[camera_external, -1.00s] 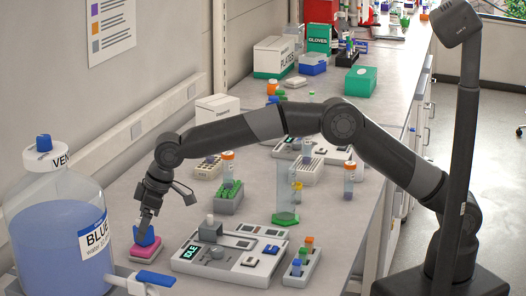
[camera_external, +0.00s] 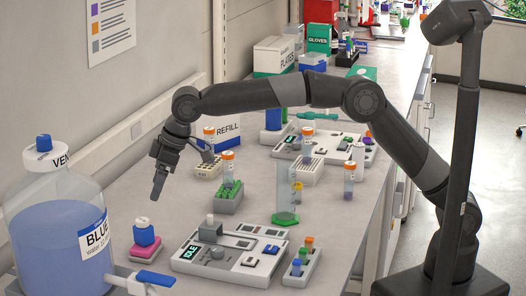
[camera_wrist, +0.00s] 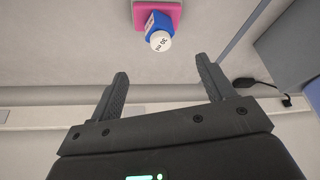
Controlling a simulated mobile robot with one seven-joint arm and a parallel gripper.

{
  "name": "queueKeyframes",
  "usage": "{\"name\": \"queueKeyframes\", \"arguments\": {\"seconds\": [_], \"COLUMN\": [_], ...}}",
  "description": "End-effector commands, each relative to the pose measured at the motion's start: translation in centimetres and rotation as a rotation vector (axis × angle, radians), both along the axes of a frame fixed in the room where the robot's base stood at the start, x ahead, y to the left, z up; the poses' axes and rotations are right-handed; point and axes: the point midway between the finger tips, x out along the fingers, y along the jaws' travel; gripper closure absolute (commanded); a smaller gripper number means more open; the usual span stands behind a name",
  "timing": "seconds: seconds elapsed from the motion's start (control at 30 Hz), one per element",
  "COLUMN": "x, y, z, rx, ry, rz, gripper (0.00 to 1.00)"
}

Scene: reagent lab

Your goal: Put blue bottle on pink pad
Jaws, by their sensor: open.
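The blue bottle (camera_external: 144,235) with a white cap stands upright on the pink pad (camera_external: 145,252), to the right of the large carboy. Both also show in the wrist view, with the bottle (camera_wrist: 160,24) on the pad (camera_wrist: 176,10) at the top, beyond my fingertips. My gripper (camera_external: 158,185) is above and a little to the right of the bottle, apart from it. In the wrist view its two fingers (camera_wrist: 161,80) are spread with nothing between them.
A large carboy (camera_external: 58,230) of blue liquid with a spigot stands at the left. A grey device (camera_external: 230,255), a small vial rack (camera_external: 301,265), a clear cylinder (camera_external: 287,200) and a green rack (camera_external: 229,195) stand to the right. The counter between pad and green rack is clear.

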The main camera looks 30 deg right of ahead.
Motion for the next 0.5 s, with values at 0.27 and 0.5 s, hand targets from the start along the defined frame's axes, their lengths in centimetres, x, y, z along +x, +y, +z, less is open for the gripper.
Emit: {"name": "queueKeyframes", "arguments": {"seconds": [0.27,0.5], "x": [5.1,10.0], "y": [-7.9,-22.4], "z": [3.9,8.2], "rx": [0.001,-0.005], "ry": [-0.028,-0.061], "rz": [-0.108,-0.3], "gripper": [0.26,0.26]}}
